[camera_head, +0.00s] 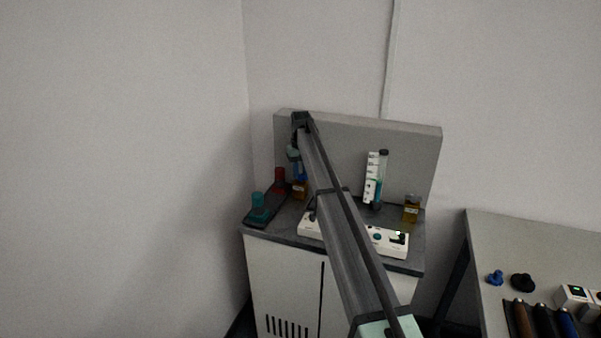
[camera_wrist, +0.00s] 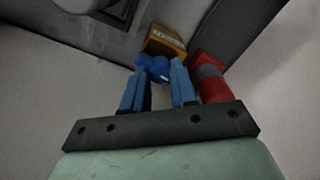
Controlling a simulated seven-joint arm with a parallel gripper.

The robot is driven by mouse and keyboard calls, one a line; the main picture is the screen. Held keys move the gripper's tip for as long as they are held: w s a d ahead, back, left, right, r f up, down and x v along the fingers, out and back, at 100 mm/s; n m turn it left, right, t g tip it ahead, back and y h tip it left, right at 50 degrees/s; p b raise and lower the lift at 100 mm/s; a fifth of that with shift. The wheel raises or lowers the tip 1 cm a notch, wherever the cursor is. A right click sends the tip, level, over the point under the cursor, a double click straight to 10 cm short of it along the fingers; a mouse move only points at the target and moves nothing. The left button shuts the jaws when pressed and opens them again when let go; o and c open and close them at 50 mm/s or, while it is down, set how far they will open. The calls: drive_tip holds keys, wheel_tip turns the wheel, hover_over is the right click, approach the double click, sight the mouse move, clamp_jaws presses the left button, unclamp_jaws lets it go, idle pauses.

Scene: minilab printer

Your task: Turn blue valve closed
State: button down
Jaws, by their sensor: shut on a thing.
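The blue valve (camera_wrist: 155,66) sits between the fingertips of my gripper (camera_wrist: 157,78) in the wrist view. Both blue fingers are shut on it. Behind the valve is an amber bottle (camera_wrist: 165,42) with a pale label. In the head view my gripper (camera_head: 296,160) is at the back left of the cabinet top, above the amber bottle (camera_head: 300,187). My arm hides most of the valve there. I cannot tell how far the valve is turned.
A red bottle (camera_head: 279,180) and a teal bottle (camera_head: 258,206) stand on a dark tray at left. A white device (camera_head: 388,241), a measuring tube (camera_head: 380,178) and another amber bottle (camera_head: 411,210) are to the right. A grey panel (camera_head: 410,147) stands behind. A separate table (camera_head: 520,235) is at right.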

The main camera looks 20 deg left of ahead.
sight(301, 174)
drive_tip(key=shift+n, duration=0.8)
drive_tip(key=c, duration=0.9)
unclamp_jaws()
wheel_tip(301, 174, up, 14)
